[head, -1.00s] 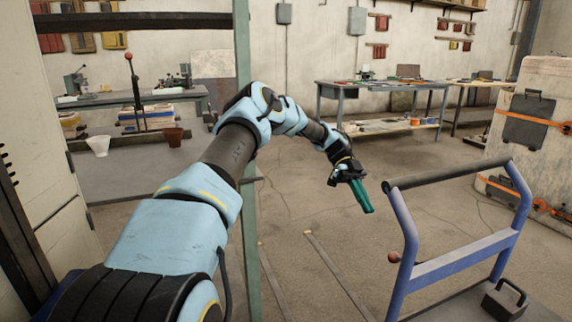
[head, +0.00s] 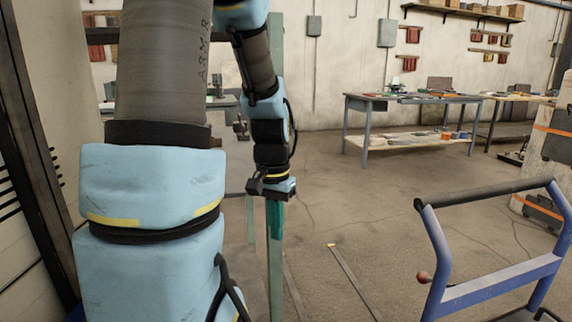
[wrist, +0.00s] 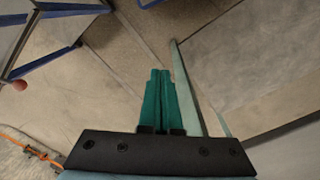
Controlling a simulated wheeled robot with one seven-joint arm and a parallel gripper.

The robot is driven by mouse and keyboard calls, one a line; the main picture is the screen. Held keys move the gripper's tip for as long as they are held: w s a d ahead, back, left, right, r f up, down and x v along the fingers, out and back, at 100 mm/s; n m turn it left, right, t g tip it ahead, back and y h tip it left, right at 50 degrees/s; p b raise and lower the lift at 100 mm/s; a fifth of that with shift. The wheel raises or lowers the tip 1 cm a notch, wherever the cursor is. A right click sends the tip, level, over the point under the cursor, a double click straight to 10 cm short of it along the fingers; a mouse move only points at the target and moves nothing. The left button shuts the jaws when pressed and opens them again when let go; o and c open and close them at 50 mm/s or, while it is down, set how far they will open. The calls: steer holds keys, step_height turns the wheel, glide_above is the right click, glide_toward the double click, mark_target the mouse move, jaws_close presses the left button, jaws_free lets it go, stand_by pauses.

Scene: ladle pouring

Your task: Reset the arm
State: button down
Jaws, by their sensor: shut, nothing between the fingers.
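My gripper (head: 275,220) hangs below my raised arm, its teal fingers pointing down in front of the green post (head: 277,270). In the wrist view the two teal fingers (wrist: 160,95) lie together, shut with nothing between them. The fingers look clear of the floor. My blue and grey arm fills the left of the head view and hides much of what stands behind it. No ladle or bowl can be made out in the current views.
A blue cart (head: 495,285) with a dark handle stands at the right front. A workbench (head: 410,100) with tools is at the back. Open floor (head: 370,205) lies between them. A dark frame (head: 30,150) stands close on the left.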

steer(key=s+a+n+t, duration=0.2)
steer(key=s+a+n, duration=0.2)
steer(key=a+n, duration=0.1)
step_height(320, 180, up, 14)
steer(key=p, duration=1.3)
steer(key=shift+w+d+m, duration=0.15)
steer(key=shift+d+m, duration=0.05)
steer(key=shift+m, duration=0.1)
steer(key=shift+f, duration=0.1)
